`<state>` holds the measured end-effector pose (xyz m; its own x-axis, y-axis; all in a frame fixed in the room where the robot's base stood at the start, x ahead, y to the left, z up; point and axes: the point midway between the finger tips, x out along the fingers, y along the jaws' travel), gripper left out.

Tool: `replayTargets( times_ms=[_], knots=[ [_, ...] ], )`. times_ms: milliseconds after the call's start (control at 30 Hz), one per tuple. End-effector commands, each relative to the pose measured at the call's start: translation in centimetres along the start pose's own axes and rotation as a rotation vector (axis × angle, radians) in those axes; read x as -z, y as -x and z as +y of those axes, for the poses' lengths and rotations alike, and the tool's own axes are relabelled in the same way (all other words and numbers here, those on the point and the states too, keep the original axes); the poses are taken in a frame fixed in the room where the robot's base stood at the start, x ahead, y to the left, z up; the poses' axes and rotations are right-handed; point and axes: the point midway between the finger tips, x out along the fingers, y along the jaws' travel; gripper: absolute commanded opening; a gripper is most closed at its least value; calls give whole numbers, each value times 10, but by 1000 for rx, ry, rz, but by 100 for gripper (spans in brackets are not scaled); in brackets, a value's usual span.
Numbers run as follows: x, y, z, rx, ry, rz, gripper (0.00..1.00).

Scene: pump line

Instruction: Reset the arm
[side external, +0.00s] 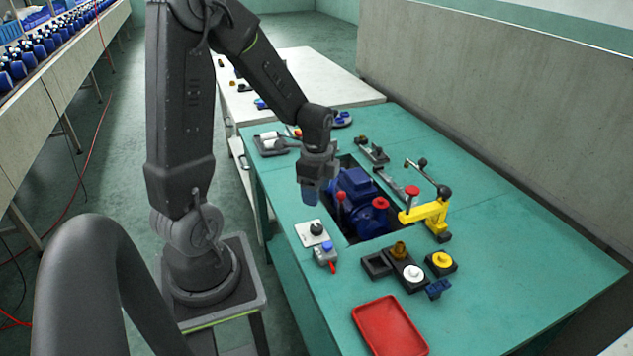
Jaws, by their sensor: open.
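My gripper (311,192) hangs from my dark grey arm, pointing down above the left part of the green table (510,240). Its jaws are open; the fingertips are small and partly dark here, and I see nothing held between them. Just right of the gripper, a blue pump (352,186) sits in a dark recess in the table. A red-topped handle (340,197) stands at the pump's near left side. I cannot tell the exact height of the gripper above the table.
A yellow clamp (430,215) with a raised lever stands right of the pump. A red tray (390,326) lies at the front. The table's right side is clear.

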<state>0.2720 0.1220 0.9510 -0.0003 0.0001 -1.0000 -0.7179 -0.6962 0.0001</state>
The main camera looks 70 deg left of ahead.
Motion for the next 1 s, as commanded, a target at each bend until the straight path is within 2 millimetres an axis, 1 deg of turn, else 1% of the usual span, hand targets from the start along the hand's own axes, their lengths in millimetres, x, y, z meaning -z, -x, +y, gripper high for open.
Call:
replayTargets(
  times_ms=[33, 133, 267, 567, 667, 767, 833, 900, 967, 1000],
  knots=[
    [0, 7, -1, 5, 0, 1, 60],
    [0, 15, 0, 2, 0, 0, 60],
    [0, 19, 0, 1, 0, 0, 60],
    [1, 21, 0, 4, 3, 1, 60],
    [9, 32, 5, 30, 35, 7, 60],
    [26, 55, 19, 84, 116, 30, 60],
    [40, 76, 35, 132, 199, 64, 60],
    [54, 98, 55, 175, 292, 113, 60],
    [63, 114, 74, 202, 373, 162, 60],
    [67, 124, 87, 216, 427, 198, 60]
  ],
)
